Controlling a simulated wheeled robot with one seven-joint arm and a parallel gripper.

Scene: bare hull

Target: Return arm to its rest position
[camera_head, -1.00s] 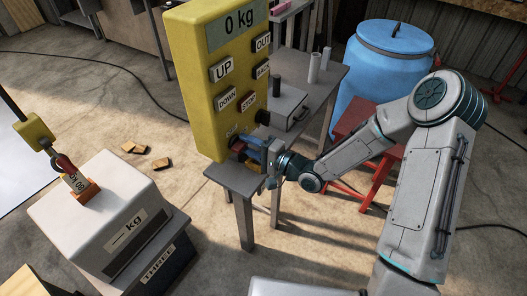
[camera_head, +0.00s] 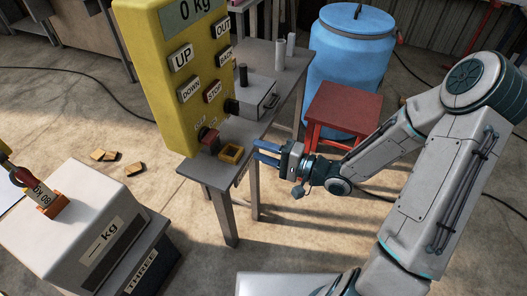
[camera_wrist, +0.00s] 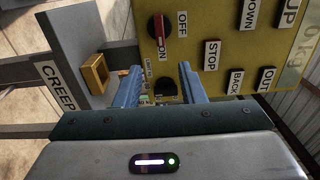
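My gripper (camera_head: 268,152) is at the end of my arm, right of the yellow control panel (camera_head: 160,75) and over the right edge of the grey table (camera_head: 215,172). Its two blue fingers are spread apart with nothing between them. In the wrist view the open fingers (camera_wrist: 158,88) point at the panel, which shows a red and black ON/OFF knob (camera_wrist: 155,27) and several labelled buttons. My arm is bent and stretched out to the left from the right side of the head view.
A small yellow open box (camera_head: 231,153) sits on the table by the panel. A red stool (camera_head: 345,105) and a blue barrel (camera_head: 352,55) stand behind my gripper. A white weight block (camera_head: 85,215) stands at lower left.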

